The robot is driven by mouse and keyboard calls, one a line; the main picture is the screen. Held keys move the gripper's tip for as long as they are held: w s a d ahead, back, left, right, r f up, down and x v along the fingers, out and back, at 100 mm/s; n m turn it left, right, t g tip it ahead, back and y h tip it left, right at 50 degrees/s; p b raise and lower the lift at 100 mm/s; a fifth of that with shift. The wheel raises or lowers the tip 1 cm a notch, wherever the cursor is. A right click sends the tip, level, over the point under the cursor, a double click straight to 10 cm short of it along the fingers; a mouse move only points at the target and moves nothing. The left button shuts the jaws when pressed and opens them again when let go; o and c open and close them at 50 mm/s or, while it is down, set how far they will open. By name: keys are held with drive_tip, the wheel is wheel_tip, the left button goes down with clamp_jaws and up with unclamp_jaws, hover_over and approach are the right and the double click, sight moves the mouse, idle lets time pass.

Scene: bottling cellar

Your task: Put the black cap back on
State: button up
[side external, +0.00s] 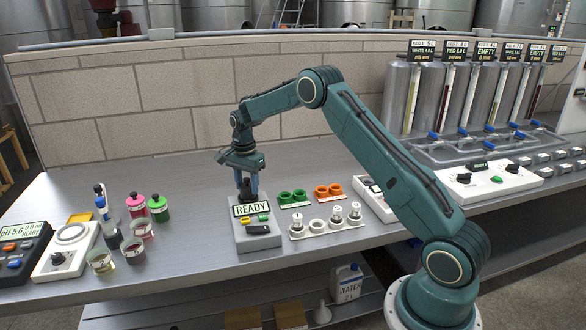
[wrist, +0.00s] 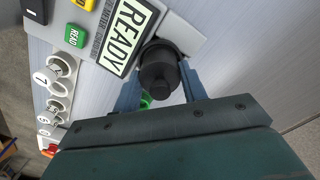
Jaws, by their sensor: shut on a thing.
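The black cap (wrist: 160,68) is between the two blue fingers of my gripper (wrist: 160,80) in the wrist view, beside the READY display of a grey meter (side external: 257,234). In the side view my gripper (side external: 247,190) points straight down at the back of this meter, with a dark part between its fingers. It is shut on the cap. The cap is over or at the meter's back end; whether it is seated or just above cannot be told. The cap's underside is hidden.
Right of the meter are a white rack (side external: 325,226) with several vials, a green holder (side external: 293,198) and an orange holder (side external: 328,191). Left stand a pink bottle (side external: 137,205), a green bottle (side external: 158,208) and several beakers. The bench behind the meter is clear.

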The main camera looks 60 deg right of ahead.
drive_tip(key=shift+f, duration=0.3)
idle(0.8)
drive_tip(key=o, duration=1.5)
drive_tip(key=shift+r, duration=0.2)
drive_tip(key=shift+r, duration=2.8)
clamp_jaws()
